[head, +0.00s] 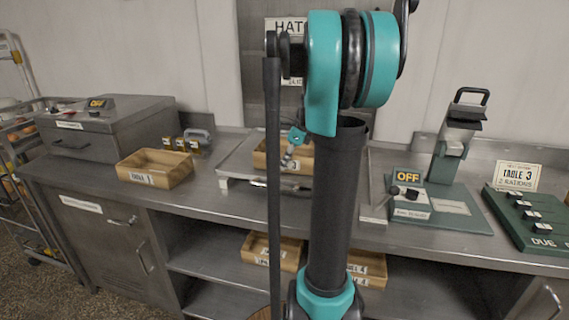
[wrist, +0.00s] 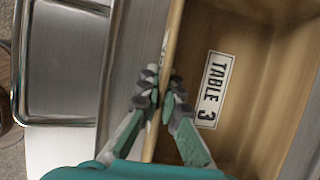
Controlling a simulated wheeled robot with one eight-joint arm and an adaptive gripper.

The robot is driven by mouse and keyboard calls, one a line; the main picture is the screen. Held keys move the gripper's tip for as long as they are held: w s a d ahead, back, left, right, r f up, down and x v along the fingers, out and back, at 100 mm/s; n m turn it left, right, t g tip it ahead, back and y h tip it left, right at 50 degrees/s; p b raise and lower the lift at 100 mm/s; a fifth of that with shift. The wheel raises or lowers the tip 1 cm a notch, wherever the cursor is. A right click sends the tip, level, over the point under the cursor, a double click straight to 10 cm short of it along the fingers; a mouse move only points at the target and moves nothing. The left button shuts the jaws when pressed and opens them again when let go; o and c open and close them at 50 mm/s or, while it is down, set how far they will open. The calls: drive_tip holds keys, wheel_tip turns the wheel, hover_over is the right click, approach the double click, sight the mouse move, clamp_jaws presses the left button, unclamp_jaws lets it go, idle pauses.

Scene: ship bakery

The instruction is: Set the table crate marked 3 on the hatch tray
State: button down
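The wooden crate marked TABLE 3 (wrist: 258,75) fills the right of the wrist view, its label on the inside floor. My gripper (wrist: 159,103) has one finger on each side of the crate's near wall, pads against it. In the head view the crate (head: 263,158) is at the hatch, over the steel hatch tray (head: 238,166), partly hidden by my arm. My gripper (head: 294,146) is at its right part. I cannot tell whether the crate rests on the tray or hangs just above it.
A crate marked 1 (head: 142,178) stands on the counter to the left. Two more crates (head: 262,257) (head: 368,278) are on the shelf below.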

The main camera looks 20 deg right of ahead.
drive_tip(key=c, duration=1.7)
unclamp_jaws()
drive_tip(key=shift+f, duration=0.1)
drive_tip(key=v, duration=1.2)
drive_tip(key=shift+a, duration=0.1)
